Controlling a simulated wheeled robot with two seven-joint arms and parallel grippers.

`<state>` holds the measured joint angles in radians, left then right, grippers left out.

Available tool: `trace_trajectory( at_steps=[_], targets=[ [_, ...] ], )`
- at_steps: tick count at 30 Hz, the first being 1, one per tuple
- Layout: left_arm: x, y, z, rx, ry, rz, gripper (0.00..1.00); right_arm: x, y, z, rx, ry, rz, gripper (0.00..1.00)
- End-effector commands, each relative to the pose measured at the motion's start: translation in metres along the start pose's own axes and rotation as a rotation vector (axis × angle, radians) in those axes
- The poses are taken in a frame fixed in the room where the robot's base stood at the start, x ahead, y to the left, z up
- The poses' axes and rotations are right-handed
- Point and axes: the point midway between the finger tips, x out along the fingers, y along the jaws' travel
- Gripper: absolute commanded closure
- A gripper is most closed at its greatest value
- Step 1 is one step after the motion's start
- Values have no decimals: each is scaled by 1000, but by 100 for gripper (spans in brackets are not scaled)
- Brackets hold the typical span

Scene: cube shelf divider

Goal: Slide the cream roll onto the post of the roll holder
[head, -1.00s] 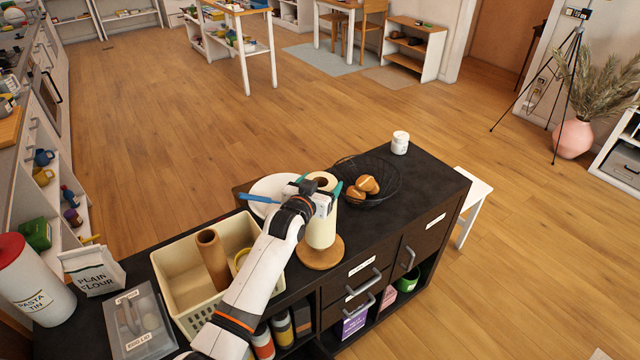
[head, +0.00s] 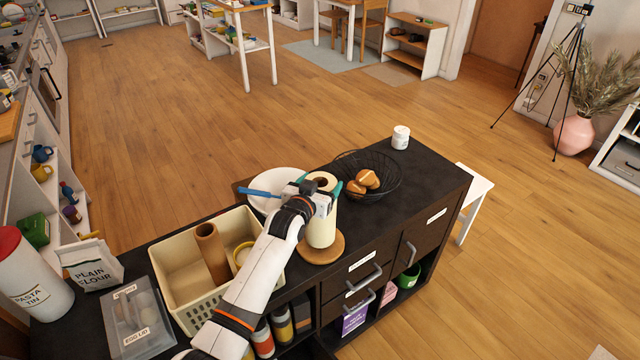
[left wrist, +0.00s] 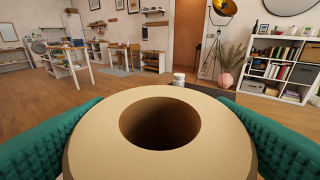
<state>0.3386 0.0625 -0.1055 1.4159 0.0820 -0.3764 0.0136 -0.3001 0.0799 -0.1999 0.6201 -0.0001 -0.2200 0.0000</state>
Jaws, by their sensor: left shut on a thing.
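The cream roll (head: 321,232) stands upright above the round wooden base of the roll holder (head: 333,252). The roll's lower end is at or just over the base; I cannot tell if they touch. The post is hidden; no post tip shows above the roll's top. My left gripper (head: 321,190) is shut on the upper part of the roll. In the left wrist view the roll's top (left wrist: 90,140) and its dark hole fill the lower middle, between my green finger pads. My right gripper is not in view.
A black wire bowl (head: 390,185) with brown rolls is right of the roll holder. A white plate (head: 270,178) lies behind my gripper. A cream crate (head: 180,268) holding a brown tube is to the left. A white jar (head: 400,137) stands at the back right.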

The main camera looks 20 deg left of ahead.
Motion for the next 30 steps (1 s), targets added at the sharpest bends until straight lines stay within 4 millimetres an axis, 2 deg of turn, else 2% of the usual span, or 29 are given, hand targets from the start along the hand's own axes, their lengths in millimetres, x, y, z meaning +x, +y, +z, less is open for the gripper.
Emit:
trace_trajectory(
  at_steps=[28,29,30],
  targets=[
    [4,0,-21,0,-1,0,64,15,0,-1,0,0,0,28],
    [4,0,-21,0,-1,0,22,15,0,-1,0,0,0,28],
    [4,0,-20,0,-1,0,15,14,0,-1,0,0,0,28]
  ],
)
